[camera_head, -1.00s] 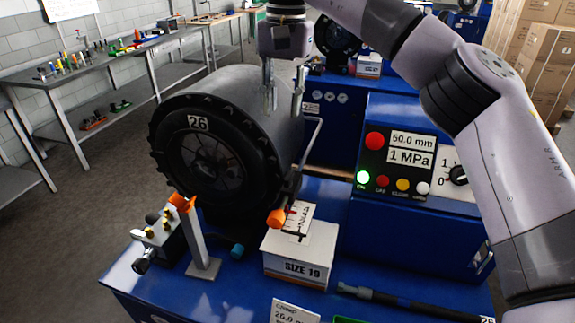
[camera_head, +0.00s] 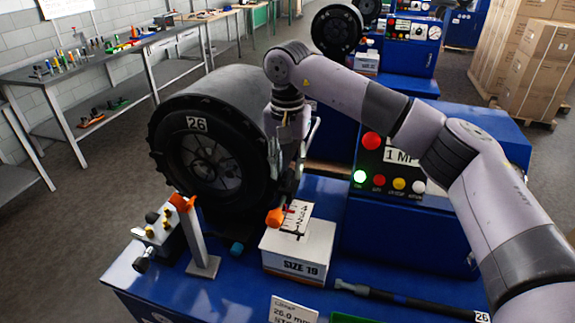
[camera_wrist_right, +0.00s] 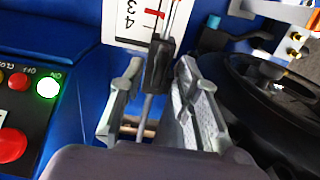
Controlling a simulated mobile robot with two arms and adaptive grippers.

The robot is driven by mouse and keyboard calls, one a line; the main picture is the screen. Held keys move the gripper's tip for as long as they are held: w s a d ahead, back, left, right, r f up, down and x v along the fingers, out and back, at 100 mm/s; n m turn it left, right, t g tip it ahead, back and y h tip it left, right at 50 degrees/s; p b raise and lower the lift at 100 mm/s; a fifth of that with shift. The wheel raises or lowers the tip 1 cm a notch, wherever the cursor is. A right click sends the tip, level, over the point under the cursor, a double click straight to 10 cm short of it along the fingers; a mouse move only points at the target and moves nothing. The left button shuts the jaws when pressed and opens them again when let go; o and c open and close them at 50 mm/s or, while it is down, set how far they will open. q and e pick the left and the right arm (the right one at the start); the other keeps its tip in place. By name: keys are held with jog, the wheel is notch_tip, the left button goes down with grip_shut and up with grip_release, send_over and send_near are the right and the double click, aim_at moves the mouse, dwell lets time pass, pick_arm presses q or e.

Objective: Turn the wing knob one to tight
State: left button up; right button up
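No part is clearly marked as wing knob one. An orange wing-shaped piece (camera_head: 181,203) tops a grey post, and another orange piece (camera_head: 274,217) sits at the lower end of the rod beside the scale. My right gripper (camera_head: 288,168) is beside the big black drum, above the orange piece at the scale. In the right wrist view my right gripper (camera_wrist_right: 158,105) is open, its fingers apart on either side of a thin rod with a black sleeve (camera_wrist_right: 160,66). I cannot tell whether they touch it. My left gripper is not in view.
The black drum (camera_head: 213,163) marked 26 stands left of my right gripper. A white SIZE 19 box (camera_head: 298,250) is below it. The control panel (camera_head: 390,168) with a lit green button is to the right, partly behind my arm. A metal block with brass fittings (camera_head: 158,236) is front left.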

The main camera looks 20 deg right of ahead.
jog(key=shift+f, duration=0.75)
jog(key=shift+c, duration=0.4)
grip_shut()
